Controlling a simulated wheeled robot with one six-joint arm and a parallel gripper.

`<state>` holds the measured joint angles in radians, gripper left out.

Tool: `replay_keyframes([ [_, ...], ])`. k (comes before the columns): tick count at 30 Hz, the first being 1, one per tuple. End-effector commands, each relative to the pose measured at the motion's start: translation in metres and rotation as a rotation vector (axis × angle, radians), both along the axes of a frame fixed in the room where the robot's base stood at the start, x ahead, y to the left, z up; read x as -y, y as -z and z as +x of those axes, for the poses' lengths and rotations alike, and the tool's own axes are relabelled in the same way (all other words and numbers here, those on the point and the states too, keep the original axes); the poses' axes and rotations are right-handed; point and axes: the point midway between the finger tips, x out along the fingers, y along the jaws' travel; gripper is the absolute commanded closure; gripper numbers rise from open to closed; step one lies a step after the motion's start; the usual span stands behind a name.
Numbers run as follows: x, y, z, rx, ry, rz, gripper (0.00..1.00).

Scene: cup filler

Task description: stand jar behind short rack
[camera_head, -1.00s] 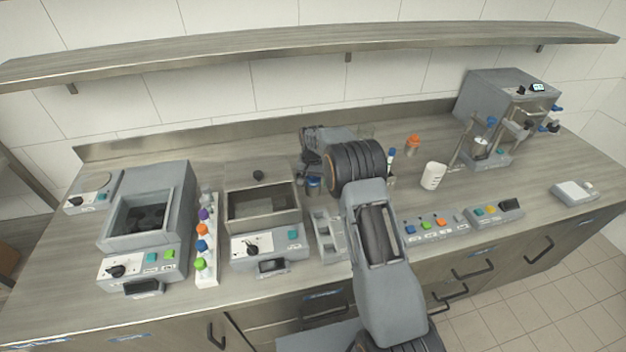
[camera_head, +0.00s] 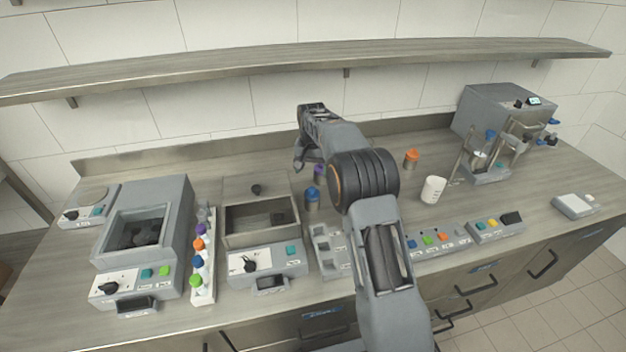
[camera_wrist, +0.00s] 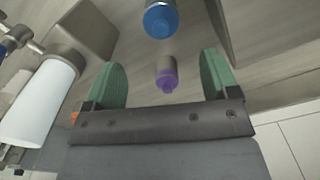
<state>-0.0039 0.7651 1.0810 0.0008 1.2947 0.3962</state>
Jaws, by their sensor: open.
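A jar with a purple lid (camera_head: 318,171) stands on the counter behind a jar with a blue lid (camera_head: 312,198). Both are behind the short grey rack (camera_head: 322,231), whose right part is hidden by my arm. My gripper (camera_head: 299,160) is above the counter, near and a little left of the purple-lidded jar. In the wrist view my gripper (camera_wrist: 163,62) is open and empty, with green pads. The purple-lidded jar (camera_wrist: 167,77) shows between the fingers, touching neither, and the blue-lidded jar (camera_wrist: 160,20) lies beyond it.
A white cup (camera_head: 432,190) and an orange-lidded jar (camera_head: 411,158) stand to the right. A white rack (camera_head: 203,287) with several coloured caps and an open-topped grey bath (camera_head: 262,238) are left. A shelf (camera_head: 340,62) runs above. The counter's back right has free room.

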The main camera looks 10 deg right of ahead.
Motion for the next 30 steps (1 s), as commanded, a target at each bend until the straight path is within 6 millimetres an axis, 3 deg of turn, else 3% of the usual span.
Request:
replay_keyframes([
  [5,0.000,-0.023,-0.009,0.017,-0.014,-0.001,0.19],
  [8,0.000,-0.046,-0.027,0.046,-0.041,-0.002,0.19],
  [12,0.001,-0.082,-0.070,0.102,-0.097,-0.005,0.19],
  [18,0.001,-0.115,-0.146,0.186,-0.183,-0.019,0.19],
  [23,0.001,-0.123,-0.210,0.253,-0.251,-0.035,0.19],
  [30,0.002,-0.107,-0.287,0.333,-0.333,-0.059,0.19],
])
